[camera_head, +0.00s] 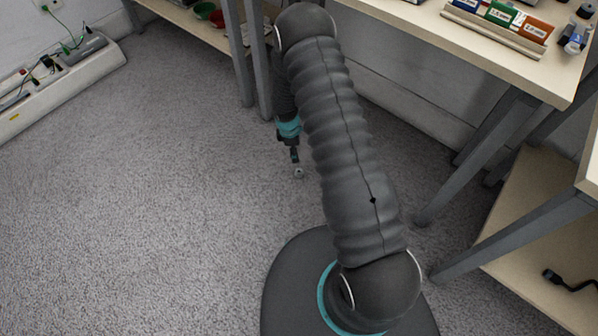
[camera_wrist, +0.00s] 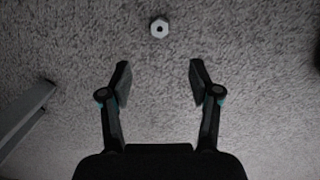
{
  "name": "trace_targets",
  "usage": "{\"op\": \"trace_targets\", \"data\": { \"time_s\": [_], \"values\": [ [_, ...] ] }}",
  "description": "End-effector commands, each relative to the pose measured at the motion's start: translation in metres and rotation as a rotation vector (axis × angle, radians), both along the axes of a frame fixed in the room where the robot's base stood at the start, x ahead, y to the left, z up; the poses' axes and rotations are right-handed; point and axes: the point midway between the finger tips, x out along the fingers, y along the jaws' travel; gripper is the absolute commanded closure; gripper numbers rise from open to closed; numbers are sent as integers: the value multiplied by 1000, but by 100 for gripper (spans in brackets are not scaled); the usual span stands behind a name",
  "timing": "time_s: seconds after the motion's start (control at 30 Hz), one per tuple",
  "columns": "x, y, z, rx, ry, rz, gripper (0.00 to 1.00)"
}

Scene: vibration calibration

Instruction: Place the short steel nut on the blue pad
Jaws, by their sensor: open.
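A short steel nut (camera_wrist: 159,27) lies on the grey carpet, its hole facing up in the wrist view, ahead of my fingers. In the head view the small nut (camera_head: 298,173) shows on the floor just below my gripper (camera_head: 295,158). In the wrist view my gripper (camera_wrist: 160,82) is open and empty, its two fingers apart. The nut is beyond the fingertips, roughly centred between them, and not touched. I cannot identify a blue pad in either view.
A bench (camera_head: 440,22) at upper right bears a rack of coloured labelled boxes (camera_head: 500,14). Its grey legs (camera_head: 470,160) stand right of my arm. A lower shelf (camera_head: 530,245) is at right. A power strip unit (camera_head: 60,80) lies at upper left. The carpet at left is clear.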

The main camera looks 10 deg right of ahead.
Motion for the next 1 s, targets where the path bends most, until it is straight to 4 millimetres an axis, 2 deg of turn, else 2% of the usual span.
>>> {"op": "trace_targets", "data": {
  "time_s": [0.27, 0.6, 0.87, 1.0],
  "values": [
    [-5, -1, -35, 1, 19, 36, 38],
    [-6, -8, -92, 1, 18, 35, 38],
    [-5, -10, -107, 1, 17, 34, 38],
    [-3, -11, -123, 1, 18, 34, 38]
  ]
}}
